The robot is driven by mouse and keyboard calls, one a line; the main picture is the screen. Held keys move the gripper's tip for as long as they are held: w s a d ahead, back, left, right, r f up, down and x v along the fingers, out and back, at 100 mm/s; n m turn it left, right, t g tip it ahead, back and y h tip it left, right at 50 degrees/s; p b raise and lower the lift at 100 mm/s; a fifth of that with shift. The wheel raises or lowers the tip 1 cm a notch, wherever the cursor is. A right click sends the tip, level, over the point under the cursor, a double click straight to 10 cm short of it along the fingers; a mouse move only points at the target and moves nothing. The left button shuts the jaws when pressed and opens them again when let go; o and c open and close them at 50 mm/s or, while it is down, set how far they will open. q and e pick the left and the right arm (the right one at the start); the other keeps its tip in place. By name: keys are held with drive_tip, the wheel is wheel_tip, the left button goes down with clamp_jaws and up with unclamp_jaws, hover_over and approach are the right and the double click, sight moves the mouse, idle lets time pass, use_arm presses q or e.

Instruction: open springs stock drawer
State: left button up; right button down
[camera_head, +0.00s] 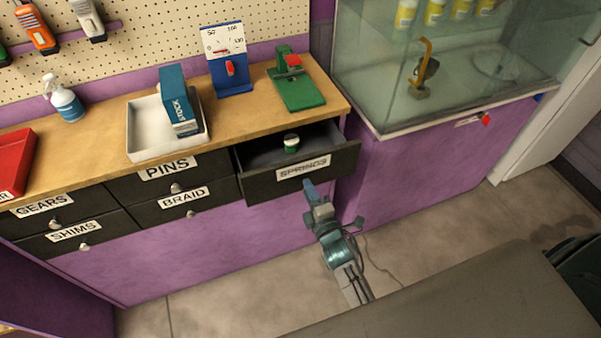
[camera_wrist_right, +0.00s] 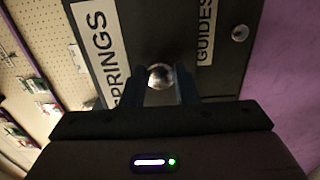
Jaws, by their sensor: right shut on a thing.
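The springs drawer (camera_head: 261,184) is a dark drawer with a white SPRINGS label, pulled out from the counter in the head view. My right gripper (camera_head: 308,186) is at the drawer's front, below the label. In the right wrist view the right gripper (camera_wrist_right: 167,84) is shut on the round metal knob (camera_wrist_right: 160,75) beside the SPRINGS label (camera_wrist_right: 103,50). My left gripper is not in view.
Closed drawers labelled PINS (camera_head: 172,183), BRAID, GEARS and SHIMS are to the left. On the counter (camera_head: 105,150) stand a white tray (camera_head: 150,150) with a blue box, a blue stand and a green device. A glass case (camera_head: 370,90) is at the right. The floor in front is clear.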

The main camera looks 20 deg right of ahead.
drive_tip(key=s+b, duration=0.1)
drive_tip(key=s, duration=0.7)
drive_tip(key=shift+d, duration=0.15)
drive_tip(key=c, duration=1.2)
unclamp_jaws()
drive_tip(key=shift+s+d+b, duration=0.15)
drive_tip(key=shift+s+b, duration=1.65)
drive_tip(key=shift+s, duration=3.65)
